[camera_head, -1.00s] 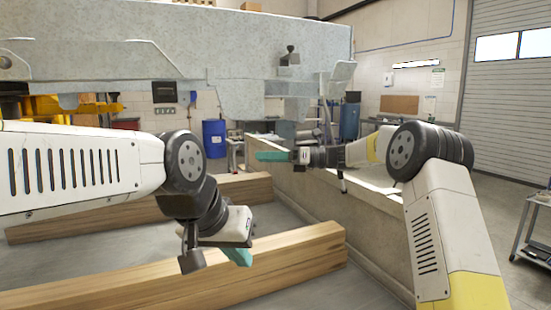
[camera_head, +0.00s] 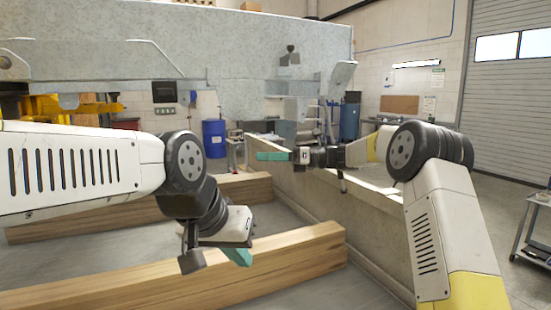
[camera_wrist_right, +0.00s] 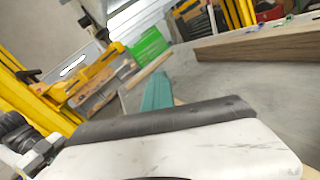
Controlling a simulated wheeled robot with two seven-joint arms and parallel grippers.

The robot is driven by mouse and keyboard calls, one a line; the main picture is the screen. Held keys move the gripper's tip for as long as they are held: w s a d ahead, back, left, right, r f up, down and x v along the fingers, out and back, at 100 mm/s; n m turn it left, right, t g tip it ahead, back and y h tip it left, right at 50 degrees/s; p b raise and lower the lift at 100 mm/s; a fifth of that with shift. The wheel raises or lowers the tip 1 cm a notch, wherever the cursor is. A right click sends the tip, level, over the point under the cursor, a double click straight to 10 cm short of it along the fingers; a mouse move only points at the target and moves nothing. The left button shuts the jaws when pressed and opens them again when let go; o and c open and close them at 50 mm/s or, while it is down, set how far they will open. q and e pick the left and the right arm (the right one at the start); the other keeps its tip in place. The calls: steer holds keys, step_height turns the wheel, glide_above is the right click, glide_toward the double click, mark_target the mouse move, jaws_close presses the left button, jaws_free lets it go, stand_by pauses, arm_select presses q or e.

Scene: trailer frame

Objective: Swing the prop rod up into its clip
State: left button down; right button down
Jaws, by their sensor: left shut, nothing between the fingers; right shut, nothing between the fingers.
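A large grey metal body (camera_head: 240,45) fills the upper left of the head view. A thin bent rod-like line (camera_head: 165,52) runs along its face; I cannot tell if this is the prop rod. A small dark knob on a bracket (camera_head: 290,55) sits near its right end. I cannot make out the clip. My left gripper (camera_head: 238,256), with teal fingertips, is shut and empty above the front timber. My right gripper (camera_head: 270,156) is shut and empty, pointing left beside the low wall, below the body. Its teal finger shows in the right wrist view (camera_wrist_right: 158,92).
A blue barrel (camera_head: 214,139) stands behind. A cart (camera_head: 535,225) is at the right edge. Yellow equipment (camera_wrist_right: 85,80) shows in the right wrist view.

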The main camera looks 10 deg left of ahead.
steer(key=c, duration=2.1)
jaws_free()
steer(key=o, duration=0.8)
steer(key=d, duration=0.7)
steer(key=shift+w+d, duration=0.35)
steer(key=shift+w, duration=0.05)
